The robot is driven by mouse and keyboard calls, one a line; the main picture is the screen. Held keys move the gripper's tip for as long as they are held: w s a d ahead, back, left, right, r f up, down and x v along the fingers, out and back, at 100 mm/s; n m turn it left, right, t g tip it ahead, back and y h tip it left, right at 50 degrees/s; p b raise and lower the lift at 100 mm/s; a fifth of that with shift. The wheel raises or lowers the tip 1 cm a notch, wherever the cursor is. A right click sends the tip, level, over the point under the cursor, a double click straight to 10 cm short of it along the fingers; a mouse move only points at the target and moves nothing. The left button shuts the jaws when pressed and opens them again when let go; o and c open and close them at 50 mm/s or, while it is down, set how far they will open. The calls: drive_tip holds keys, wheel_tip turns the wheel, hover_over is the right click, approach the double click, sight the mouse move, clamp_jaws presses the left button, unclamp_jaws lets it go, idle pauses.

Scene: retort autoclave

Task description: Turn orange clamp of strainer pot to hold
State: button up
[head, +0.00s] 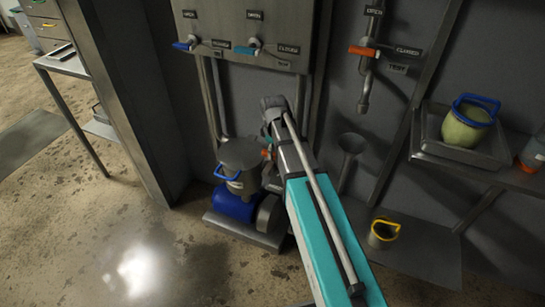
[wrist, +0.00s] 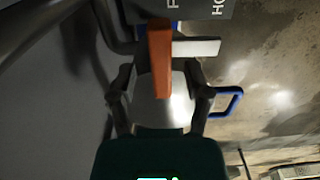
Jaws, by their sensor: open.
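The strainer pot (head: 240,153) is a grey, lidded cylinder low at the wall, above a blue motor-like body. Its orange clamp (head: 266,154) shows only in part beside my arm in the head view. In the wrist view the orange clamp (wrist: 160,50) is a straight bar pointing down the picture, between my fingers. My gripper (wrist: 159,72) is open, with one finger on each side of the bar and visible gaps. Whether either finger touches it cannot be told. In the head view my arm hides the fingers.
A dark plate (wrist: 205,9) with partly cut-off white letters and a pale strip lie by the clamp. A blue handle (wrist: 232,102) sticks out at right. Valve panel (head: 250,30) stands above the pot. A yellow-rimmed bucket (head: 382,233) stands right of my arm; open floor lies left.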

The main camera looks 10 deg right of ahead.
drive_tip(key=shift+f+b, duration=0.3)
drive_tip(key=shift+f, duration=0.2)
